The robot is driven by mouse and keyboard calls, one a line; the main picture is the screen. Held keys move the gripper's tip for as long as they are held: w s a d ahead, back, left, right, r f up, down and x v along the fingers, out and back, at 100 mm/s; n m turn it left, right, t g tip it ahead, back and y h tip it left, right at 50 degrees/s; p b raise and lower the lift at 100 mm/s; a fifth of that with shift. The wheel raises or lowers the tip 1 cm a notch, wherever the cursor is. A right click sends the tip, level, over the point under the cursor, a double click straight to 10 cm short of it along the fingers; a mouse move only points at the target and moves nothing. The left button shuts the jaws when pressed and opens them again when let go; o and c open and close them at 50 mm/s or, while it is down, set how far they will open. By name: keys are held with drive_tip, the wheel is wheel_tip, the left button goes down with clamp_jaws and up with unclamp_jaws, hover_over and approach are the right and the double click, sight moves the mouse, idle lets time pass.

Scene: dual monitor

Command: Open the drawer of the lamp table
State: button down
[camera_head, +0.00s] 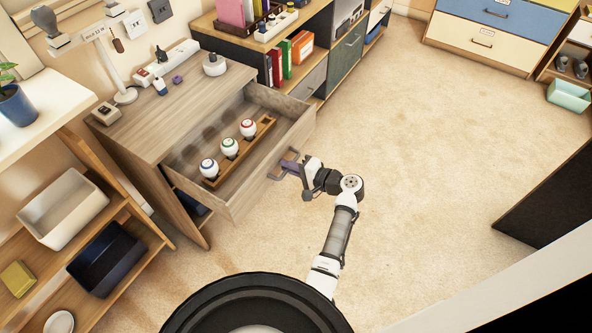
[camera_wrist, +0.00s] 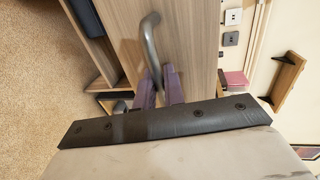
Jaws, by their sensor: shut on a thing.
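The lamp table (camera_head: 160,112) is a wooden table with a lamp (camera_head: 112,60) on its top. Its drawer (camera_head: 262,173) stands pulled out, and the inside is visible. In it lies a wooden holder (camera_head: 264,127) with three white round items with coloured rings. My gripper (camera_head: 287,168) is at the outside of the drawer front, shut on the drawer handle (camera_head: 274,177). In the wrist view, the dark curved handle (camera_wrist: 150,45) runs down between the purple fingers (camera_wrist: 159,88) against the wooden drawer front (camera_wrist: 180,40). The exact contact is partly hidden.
A shelf with bins (camera_head: 64,208) stands at the left. A low cabinet with books (camera_head: 290,60) stands behind the lamp table. A dark panel (camera_head: 548,203) is at the right. The carpet (camera_head: 420,130) right of the drawer is clear.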

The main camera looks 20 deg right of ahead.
drive_tip(key=shift+r+x, duration=0.2)
drive_tip(key=shift+x, duration=0.8)
drive_tip(key=shift+w, duration=0.1)
drive_tip(key=c, duration=1.6)
unclamp_jaws()
drive_tip(key=shift+c, duration=0.2)
drive_tip(key=b+v, duration=0.1)
drive_tip(key=v, duration=1.3)
drive_tip(key=shift+b, duration=0.4)
